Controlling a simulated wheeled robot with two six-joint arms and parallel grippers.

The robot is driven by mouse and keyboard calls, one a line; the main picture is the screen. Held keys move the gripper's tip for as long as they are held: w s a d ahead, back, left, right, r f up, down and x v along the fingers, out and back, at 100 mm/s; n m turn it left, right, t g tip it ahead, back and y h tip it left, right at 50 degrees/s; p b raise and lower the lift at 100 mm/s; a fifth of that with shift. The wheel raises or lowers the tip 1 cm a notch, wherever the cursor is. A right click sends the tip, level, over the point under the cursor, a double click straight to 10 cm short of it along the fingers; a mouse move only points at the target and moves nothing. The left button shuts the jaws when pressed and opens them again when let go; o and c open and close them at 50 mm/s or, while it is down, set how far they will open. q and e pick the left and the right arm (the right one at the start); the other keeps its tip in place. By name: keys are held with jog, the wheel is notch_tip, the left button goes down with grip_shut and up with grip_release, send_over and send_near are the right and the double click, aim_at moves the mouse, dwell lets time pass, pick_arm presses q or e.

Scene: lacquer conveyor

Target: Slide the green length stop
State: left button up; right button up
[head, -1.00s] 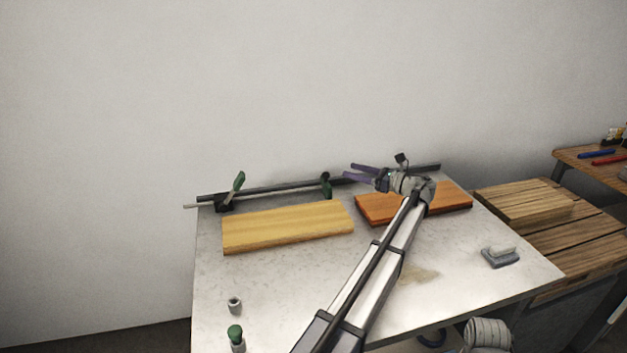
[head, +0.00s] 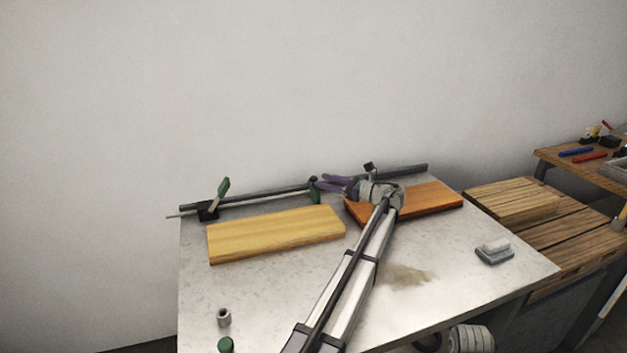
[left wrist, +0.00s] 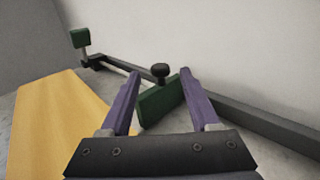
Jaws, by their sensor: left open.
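A green length stop (head: 315,190) with a dark knob sits on the dark rail (head: 270,192) at the back of the bench. In the left wrist view the green plate (left wrist: 160,105) stands slanted between my purple fingers. My left gripper (head: 320,183) is open around it; a gap shows at the left finger, and I cannot tell whether the right finger touches. Another green piece (head: 223,187) stands on a black block at the rail's left end; it shows far off in the left wrist view (left wrist: 80,38). My right gripper is not in view.
A yellow board (head: 275,233) lies in front of the rail. An orange board (head: 430,199) lies partly under my left arm. A grey block (head: 495,252) is at the right, and a small grey cylinder (head: 224,317) at front left. The wall is close behind the rail.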

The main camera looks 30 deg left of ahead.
aim_at(314, 177)
pick_arm(q)
jog(key=a, duration=0.4)
jog(key=shift+s+a, duration=0.15)
jog(key=shift+a, duration=0.2)
grip_shut()
dwell(1.1)
